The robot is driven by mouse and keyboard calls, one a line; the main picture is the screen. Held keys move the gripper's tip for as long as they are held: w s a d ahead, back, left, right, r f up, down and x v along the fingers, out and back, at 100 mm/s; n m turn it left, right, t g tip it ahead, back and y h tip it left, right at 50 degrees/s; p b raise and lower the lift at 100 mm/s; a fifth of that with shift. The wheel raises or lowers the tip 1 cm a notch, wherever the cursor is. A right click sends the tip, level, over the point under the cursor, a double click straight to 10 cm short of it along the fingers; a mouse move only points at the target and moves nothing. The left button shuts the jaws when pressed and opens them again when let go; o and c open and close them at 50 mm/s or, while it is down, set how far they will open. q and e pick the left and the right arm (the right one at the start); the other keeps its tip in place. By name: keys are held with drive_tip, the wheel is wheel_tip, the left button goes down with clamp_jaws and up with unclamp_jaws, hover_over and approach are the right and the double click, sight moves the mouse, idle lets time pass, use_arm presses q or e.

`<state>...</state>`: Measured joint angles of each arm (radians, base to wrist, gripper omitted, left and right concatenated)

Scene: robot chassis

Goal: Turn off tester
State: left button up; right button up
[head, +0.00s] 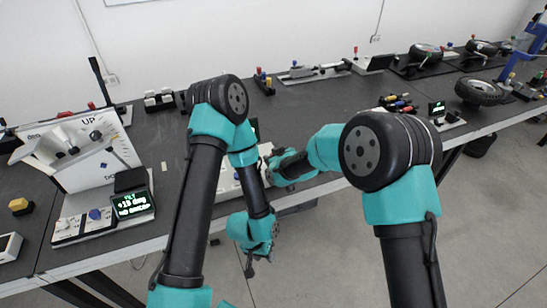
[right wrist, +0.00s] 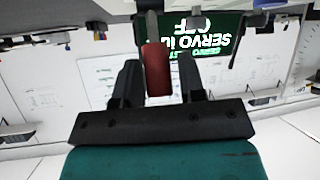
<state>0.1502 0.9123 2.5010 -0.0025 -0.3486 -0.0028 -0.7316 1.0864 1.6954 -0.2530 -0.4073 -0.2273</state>
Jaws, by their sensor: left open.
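The tester is a white unit (head: 229,181) on the front edge of the dark table in the head view, mostly hidden behind my arms. In the right wrist view, a lever with a red handle (right wrist: 156,70) stands between the fingers of my right gripper (right wrist: 160,85). The fingers are apart, with a gap beside the handle. My left gripper (head: 262,258) is open and empty, hanging in front of the table edge.
A white station with a tilted panel (head: 95,150) and a green-lit display (head: 133,204) stands left on the table. Other small units, wheels (head: 480,91) and a blue stand (head: 515,50) line the back and right. The table's middle (head: 325,98) is mostly clear.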

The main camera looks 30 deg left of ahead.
drive_tip(key=shift+o, duration=1)
drive_tip(key=v, duration=1.7)
drive_tip(key=shift+d, duration=0.25)
drive_tip(key=s+d+f+m+g+h, duration=0.15)
drive_tip(key=d+f+m, duration=0.25)
drive_tip(key=d+f, duration=0.65)
drive_tip(key=d+f+m+h, duration=0.35)
drive_tip(key=d+f, duration=0.45)
drive_tip(key=d, duration=0.5)
drive_tip(key=s+d+f+m+g, duration=0.2)
drive_tip(key=s+d+f, duration=0.3)
drive_tip(key=s+d, duration=0.3)
drive_tip(key=s+d+f+m+g+h, duration=0.1)
drive_tip(key=s+d+f+m+g, duration=0.1)
drive_tip(key=s+d+f+m, duration=0.3)
drive_tip(key=s+d+f, duration=0.1)
drive_tip(key=s+d, duration=0.2)
drive_tip(key=d, duration=0.1)
drive_tip(key=shift+f, duration=0.3)
